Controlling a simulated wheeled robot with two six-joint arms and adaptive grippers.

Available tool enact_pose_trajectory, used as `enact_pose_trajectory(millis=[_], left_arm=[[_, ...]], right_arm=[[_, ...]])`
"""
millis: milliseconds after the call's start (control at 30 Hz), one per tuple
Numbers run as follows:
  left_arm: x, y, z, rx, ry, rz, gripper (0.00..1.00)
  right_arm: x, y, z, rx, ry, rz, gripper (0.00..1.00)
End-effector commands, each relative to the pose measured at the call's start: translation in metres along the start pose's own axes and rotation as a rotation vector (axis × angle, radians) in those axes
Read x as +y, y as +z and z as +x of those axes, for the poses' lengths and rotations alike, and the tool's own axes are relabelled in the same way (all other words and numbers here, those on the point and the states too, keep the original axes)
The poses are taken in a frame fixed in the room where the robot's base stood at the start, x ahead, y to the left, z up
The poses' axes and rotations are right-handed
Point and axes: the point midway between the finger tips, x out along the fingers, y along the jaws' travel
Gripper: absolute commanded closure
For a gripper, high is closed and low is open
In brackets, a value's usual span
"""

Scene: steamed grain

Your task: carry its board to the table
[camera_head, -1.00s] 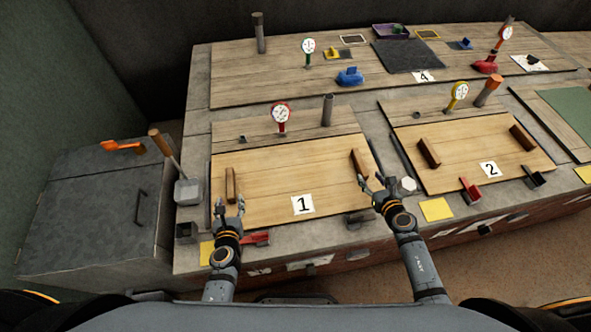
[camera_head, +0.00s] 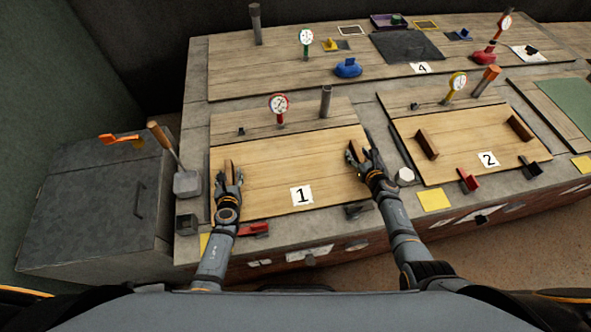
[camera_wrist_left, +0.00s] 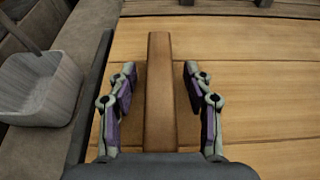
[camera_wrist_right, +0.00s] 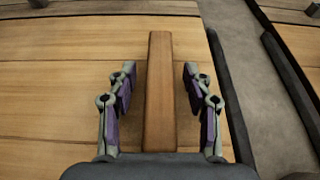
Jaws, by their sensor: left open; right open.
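The wooden board marked 1 (camera_head: 275,185) lies flat in its place on the grey counter. It has a brown wooden bar handle near each end. My left gripper (camera_head: 229,172) is open at the left handle; in the left wrist view the handle (camera_wrist_left: 160,85) runs between the open fingers (camera_wrist_left: 160,92) with gaps on both sides. My right gripper (camera_head: 360,153) is open at the right handle; in the right wrist view that handle (camera_wrist_right: 160,85) also runs between the open fingers (camera_wrist_right: 160,92), apart from both. Wrists hide parts of the handles in the head view.
Board 2 (camera_head: 455,150) with two handles lies to the right. Behind board 1 stand a red dial gauge (camera_head: 279,104) and a grey pipe (camera_head: 325,102). A grey scoop (camera_head: 187,183) lies left. A dark cabinet (camera_head: 95,210) stands at the far left.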

Motion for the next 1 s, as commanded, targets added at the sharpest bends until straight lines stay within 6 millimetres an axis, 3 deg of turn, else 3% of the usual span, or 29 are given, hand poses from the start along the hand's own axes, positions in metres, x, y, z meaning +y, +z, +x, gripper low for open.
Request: enact_pose_trajectory(millis=[233, 633, 1000], left_arm=[[0.0001, -0.0003, 0.0004, 0.001, 0.0, 0.0, 0.49], [0.0, -0.0003, 0.0001, 0.001, 0.0, -0.001, 1.0], [-0.0001, -0.0004, 0.0, 0.001, 0.0, -0.001, 1.0]], right_arm=[[0.0001, 0.0002, 0.0005, -0.001, 0.0, 0.0, 0.49], [0.0, 0.0001, 0.0002, 0.0, 0.0, 0.0, 1.0], [-0.0001, 0.0, 0.0002, 0.0, 0.0, 0.0, 1.0]])
